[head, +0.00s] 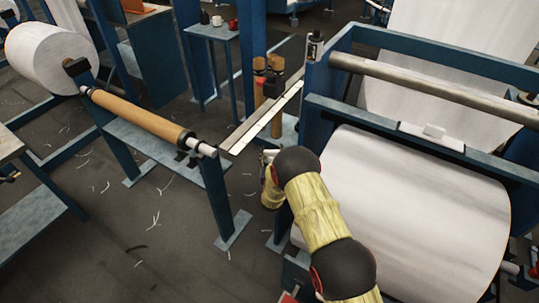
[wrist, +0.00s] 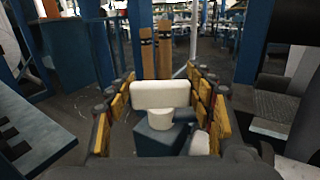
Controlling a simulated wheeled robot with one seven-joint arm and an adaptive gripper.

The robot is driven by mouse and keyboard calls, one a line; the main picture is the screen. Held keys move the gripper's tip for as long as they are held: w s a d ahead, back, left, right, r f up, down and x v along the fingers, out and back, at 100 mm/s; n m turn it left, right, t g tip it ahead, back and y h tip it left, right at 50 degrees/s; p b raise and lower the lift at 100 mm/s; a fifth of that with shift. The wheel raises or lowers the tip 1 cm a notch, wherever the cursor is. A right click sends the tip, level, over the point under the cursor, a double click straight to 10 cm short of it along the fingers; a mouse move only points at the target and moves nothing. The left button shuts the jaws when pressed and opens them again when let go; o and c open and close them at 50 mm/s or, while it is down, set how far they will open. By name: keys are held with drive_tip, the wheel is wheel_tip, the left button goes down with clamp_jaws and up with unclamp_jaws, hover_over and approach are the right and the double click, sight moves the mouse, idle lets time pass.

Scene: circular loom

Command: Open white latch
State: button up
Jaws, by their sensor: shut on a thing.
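The white latch (wrist: 160,95) shows in the wrist view as a wide white bar on a short round white stem. It stands on a dark blue block (wrist: 158,138). My gripper (wrist: 159,80) has its yellow and black fingers on the left and right of the latch, and is shut on it. The exact contact points are hard to see. In the head view my gripper (head: 268,158) is low beside the loom's blue frame, and my arm partly hides it. The latch cannot be made out clearly there.
A large white roll (head: 415,210) stands right of my arm, under a blue beam with a white block (head: 433,131). A brown roller (head: 140,117) is at left. Brown posts (wrist: 164,52) rise beyond the latch. Open floor (head: 130,215) lies at lower left.

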idle(0.3)
drive_tip(key=o, duration=1.6)
drive_tip(key=shift+o, duration=0.5)
drive_tip(key=shift+s, duration=0.1)
drive_tip(key=s, duration=1.1)
drive_tip(key=shift+s+d, duration=0.3)
drive_tip(key=shift+s, duration=0.05)
